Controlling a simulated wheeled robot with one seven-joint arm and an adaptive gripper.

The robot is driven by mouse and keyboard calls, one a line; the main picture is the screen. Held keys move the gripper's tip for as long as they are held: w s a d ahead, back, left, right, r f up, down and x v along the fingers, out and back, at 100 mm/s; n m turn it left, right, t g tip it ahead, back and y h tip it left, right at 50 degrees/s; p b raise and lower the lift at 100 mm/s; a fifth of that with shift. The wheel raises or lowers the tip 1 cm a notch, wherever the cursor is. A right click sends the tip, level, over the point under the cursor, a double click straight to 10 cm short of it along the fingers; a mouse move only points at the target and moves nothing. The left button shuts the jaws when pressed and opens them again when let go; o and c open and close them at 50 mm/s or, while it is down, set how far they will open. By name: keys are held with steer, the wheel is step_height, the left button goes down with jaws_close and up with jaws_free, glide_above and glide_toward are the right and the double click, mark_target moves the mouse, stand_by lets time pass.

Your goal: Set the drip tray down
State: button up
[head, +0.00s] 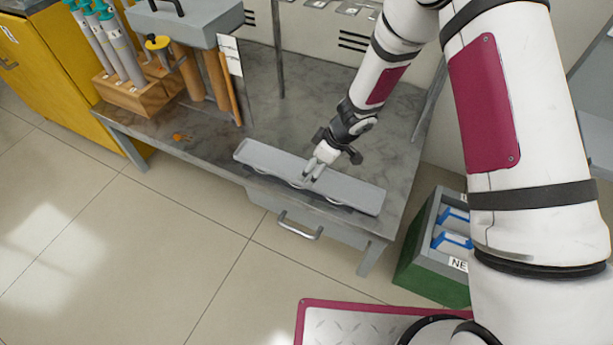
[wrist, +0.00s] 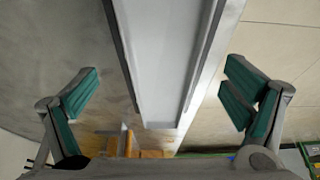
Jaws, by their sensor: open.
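The drip tray (head: 345,190) is a long, shallow grey tray. In the head view it lies along the front edge of the grey bench, and its front side appears to reach to or slightly past that edge. My gripper (head: 312,172) is over the middle of the tray. In the wrist view the tray (wrist: 165,60) runs between the two spread fingers of my gripper (wrist: 160,98), with a gap on each side. The gripper is open and holds nothing. Whether anything lies under the tray is hidden.
The bench (head: 300,85) has free room behind the tray. A wooden block (head: 140,97) with several grey tubes and a grey box (head: 185,22) on posts stand at the left. A small orange object (head: 181,137) lies near the front edge. A green crate (head: 432,250) is on the right.

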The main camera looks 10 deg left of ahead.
steer(key=b+x, duration=0.2)
steer(key=x, duration=0.2)
steer(key=shift+s+a, duration=0.1)
steer(key=shift+a, duration=0.15)
steer(key=shift+c, duration=0.3)
steer(key=c, duration=1.5)
